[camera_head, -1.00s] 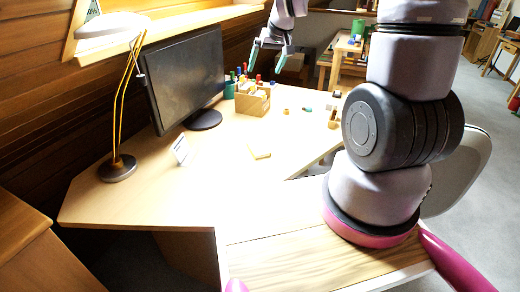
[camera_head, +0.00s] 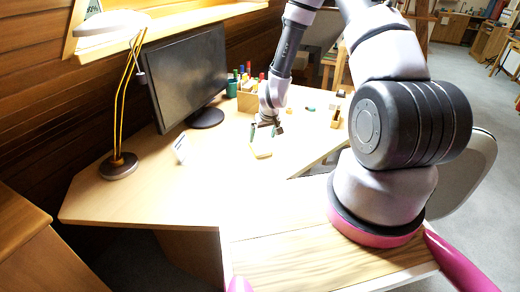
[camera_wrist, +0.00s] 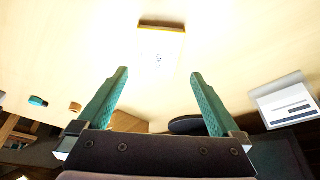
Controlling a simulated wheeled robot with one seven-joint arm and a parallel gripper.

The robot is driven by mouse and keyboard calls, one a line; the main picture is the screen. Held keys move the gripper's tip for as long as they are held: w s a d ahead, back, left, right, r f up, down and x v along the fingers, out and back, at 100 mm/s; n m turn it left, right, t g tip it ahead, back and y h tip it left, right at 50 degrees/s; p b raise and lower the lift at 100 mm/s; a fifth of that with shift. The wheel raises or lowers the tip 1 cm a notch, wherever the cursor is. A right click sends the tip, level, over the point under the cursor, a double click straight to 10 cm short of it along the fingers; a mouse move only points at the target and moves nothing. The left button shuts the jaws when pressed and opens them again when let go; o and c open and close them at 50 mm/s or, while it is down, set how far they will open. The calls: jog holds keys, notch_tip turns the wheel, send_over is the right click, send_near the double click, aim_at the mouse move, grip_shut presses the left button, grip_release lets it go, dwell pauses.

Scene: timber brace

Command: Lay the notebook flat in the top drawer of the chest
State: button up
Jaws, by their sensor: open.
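The notebook (camera_head: 262,152) looks like a small pale block with yellowish edges, lying on the desk. In the wrist view the notebook (camera_wrist: 160,52) lies just beyond the fingertips, centred between them. My gripper (camera_head: 264,130) is above the desk at the notebook, pointing down. In the wrist view my gripper (camera_wrist: 159,74) has its two green fingers wide apart with nothing between them. A brown wooden cabinet (camera_head: 40,245) stands at the lower left; I cannot tell whether it is the chest, and no open drawer shows.
The desk (camera_head: 150,200) has clear room at the front. A lamp (camera_head: 118,166), a monitor (camera_head: 185,80) and a small white card (camera_head: 181,148) stand left of the notebook. A pen box (camera_head: 247,100) and several small blocks are behind.

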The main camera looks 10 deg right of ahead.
aim_at(260, 146)
jog(key=x, duration=0.7)
jog(key=shift+w+d+f, duration=0.1)
jog(key=shift+w+f, duration=0.1)
jog(key=shift+w, duration=0.05)
jog(key=shift+r, duration=0.1)
jog(key=c, duration=1.3)
